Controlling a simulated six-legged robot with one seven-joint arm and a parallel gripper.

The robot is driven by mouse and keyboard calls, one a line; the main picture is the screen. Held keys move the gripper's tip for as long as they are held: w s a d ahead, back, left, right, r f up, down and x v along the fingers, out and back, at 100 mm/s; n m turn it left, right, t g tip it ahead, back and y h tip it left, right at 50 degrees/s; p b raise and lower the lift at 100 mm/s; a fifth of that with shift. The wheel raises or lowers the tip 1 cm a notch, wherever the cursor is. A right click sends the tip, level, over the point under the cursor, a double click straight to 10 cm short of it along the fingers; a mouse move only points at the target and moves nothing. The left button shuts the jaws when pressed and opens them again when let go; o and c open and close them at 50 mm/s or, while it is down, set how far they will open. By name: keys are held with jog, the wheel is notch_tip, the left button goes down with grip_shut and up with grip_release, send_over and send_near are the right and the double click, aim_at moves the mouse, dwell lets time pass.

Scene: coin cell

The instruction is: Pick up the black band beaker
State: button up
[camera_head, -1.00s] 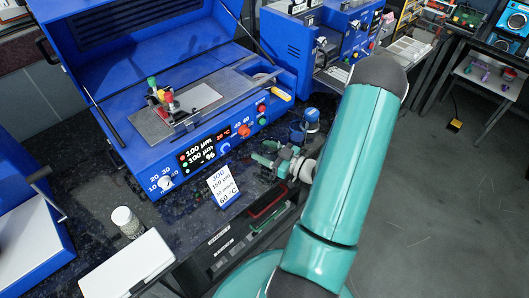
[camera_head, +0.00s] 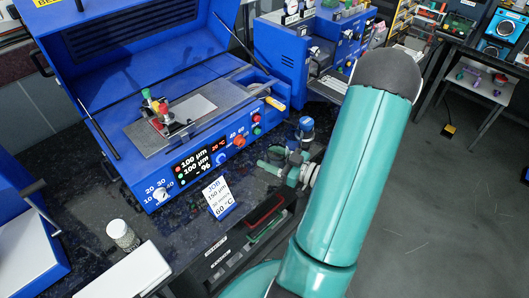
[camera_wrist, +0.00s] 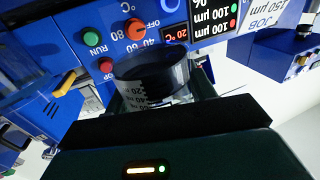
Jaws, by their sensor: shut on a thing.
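The black band beaker (camera_wrist: 150,72) is close in front of the camera in the wrist view. It is clear, with a wide black band near its rim and dark printed marks on its wall. My gripper (camera_wrist: 160,98) is shut on it, with a finger at each side. In the head view my gripper (camera_head: 272,167) is at the front of the dark bench, right of the job card. The beaker is too small and too covered to make out there. I cannot tell whether its base touches the bench.
A blue coating machine (camera_head: 165,150) with an open lid stands behind my gripper. A blue-topped vessel (camera_head: 306,126) stands close behind it. A job card (camera_head: 218,196) and a jar (camera_head: 122,235) are to the left. Open floor lies right.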

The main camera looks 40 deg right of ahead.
jog(key=s, duration=1.4)
jog(key=shift+s+d, duration=0.2)
jog(key=shift+s, duration=0.05)
jog(key=shift+d, duration=0.1)
